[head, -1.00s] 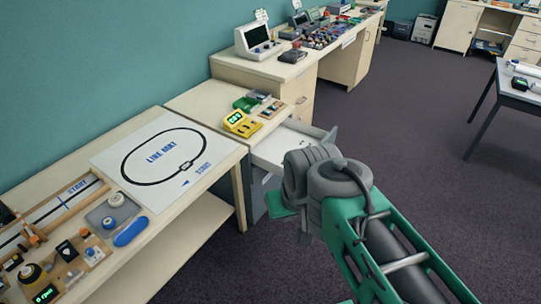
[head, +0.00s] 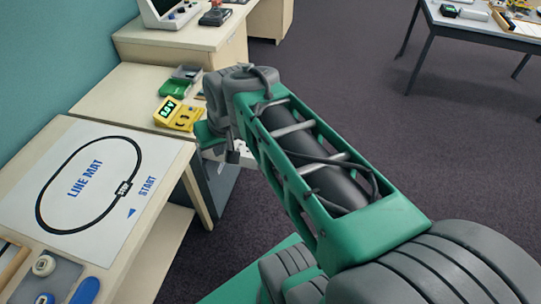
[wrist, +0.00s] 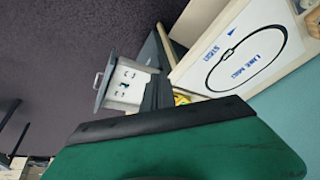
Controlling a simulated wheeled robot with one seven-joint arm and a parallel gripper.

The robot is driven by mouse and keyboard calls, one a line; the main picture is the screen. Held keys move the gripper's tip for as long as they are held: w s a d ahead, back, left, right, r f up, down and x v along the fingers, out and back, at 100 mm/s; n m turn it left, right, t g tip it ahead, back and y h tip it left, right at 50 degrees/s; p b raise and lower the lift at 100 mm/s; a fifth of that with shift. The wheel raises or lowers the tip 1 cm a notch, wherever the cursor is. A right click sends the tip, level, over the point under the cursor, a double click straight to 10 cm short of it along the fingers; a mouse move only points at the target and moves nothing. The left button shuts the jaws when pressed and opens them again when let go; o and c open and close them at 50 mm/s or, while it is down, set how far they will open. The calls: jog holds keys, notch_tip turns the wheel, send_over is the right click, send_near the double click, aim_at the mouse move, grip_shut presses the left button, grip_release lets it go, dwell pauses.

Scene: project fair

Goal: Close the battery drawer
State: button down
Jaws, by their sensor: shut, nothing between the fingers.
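The battery drawer (wrist: 125,84) shows in the wrist view, pulled out, with a pale interior holding a few small dark items and a grey handle (wrist: 98,80) on its front. In the head view my arm hides most of the drawer; the grey side of its cabinet (head: 219,184) shows below the table. My gripper (head: 233,156) is shut and empty, close above the drawer area.
A yellow meter (head: 177,114) and a green box (head: 182,74) sit on the table above the drawer. The line mat table (head: 97,195) stands to the left. Carpet is clear to the right, up to a grey table (head: 480,25).

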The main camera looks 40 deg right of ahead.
jog(key=w+d+f+m+b, duration=0.2)
jog(key=d+f+b, duration=0.25)
jog(key=f, duration=0.25)
jog(key=w+d+f+m+b, duration=0.1)
jog(key=w+d+f+b, duration=0.25)
jog(key=d+f, duration=0.25)
jog(key=s+d+f+m+t+b, duration=0.1)
jog(key=d+f+m+b, duration=0.1)
jog(key=d+f+b, duration=0.55)
jog(key=s+d+f+m+t+b, duration=0.15)
jog(key=d+f+b, duration=0.3)
jog(key=d, duration=0.65)
jog(key=w+a+f+b, duration=0.1)
jog(key=w+a+f, duration=0.1)
jog(key=w+f, duration=0.5)
jog(key=w+m, duration=0.1)
jog(key=w, duration=0.1)
jog(key=shift+w+a+f+b, duration=0.15)
jog(key=shift+w+f+b, duration=0.15)
jog(key=shift+w+b, duration=0.05)
